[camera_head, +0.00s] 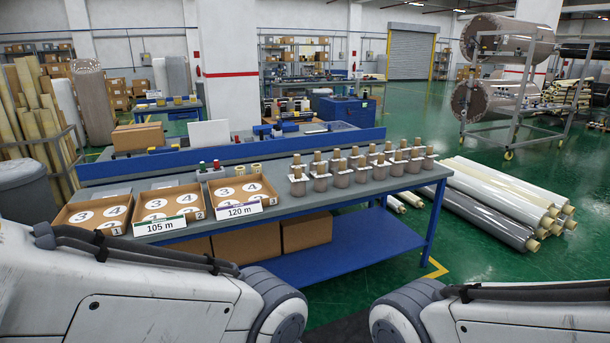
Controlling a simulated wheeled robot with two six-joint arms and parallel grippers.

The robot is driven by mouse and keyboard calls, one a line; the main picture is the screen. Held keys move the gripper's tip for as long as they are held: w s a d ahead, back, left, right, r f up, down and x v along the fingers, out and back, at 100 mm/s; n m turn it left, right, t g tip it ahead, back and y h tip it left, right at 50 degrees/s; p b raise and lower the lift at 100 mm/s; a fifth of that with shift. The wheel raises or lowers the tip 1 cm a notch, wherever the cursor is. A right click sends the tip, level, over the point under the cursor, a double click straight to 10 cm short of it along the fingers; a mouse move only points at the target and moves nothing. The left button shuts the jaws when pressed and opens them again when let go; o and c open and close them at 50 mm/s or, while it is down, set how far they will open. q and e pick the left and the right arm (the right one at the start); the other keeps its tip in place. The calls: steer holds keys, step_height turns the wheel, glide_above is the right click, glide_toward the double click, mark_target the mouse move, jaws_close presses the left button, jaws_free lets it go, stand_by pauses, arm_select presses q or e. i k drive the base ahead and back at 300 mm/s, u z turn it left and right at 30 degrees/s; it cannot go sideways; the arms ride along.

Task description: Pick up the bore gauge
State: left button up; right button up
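I cannot make out a bore gauge for certain. Two small dark upright items with coloured tops, one on the left (202,168) and one red-topped on the right (217,166), stand on the grey workbench (274,191) behind the open boxes; they are too small to identify. Several wrapped rolls with brown cores (341,175) stand in rows on the right half of the bench. My two arms show at the bottom left and bottom right, in front of the bench. Neither gripper is in view.
Three open cardboard boxes with numbered white circles (242,188) line the bench's left half, with "105 m" (160,224) and "120 m" (239,210) signs in front. Long wrapped rolls (510,195) lie on the floor at right.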

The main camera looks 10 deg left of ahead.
mark_target(202, 165)
steer(key=u, duration=0.45)
steer(key=i, duration=1.8)
steer(key=u, duration=0.55)
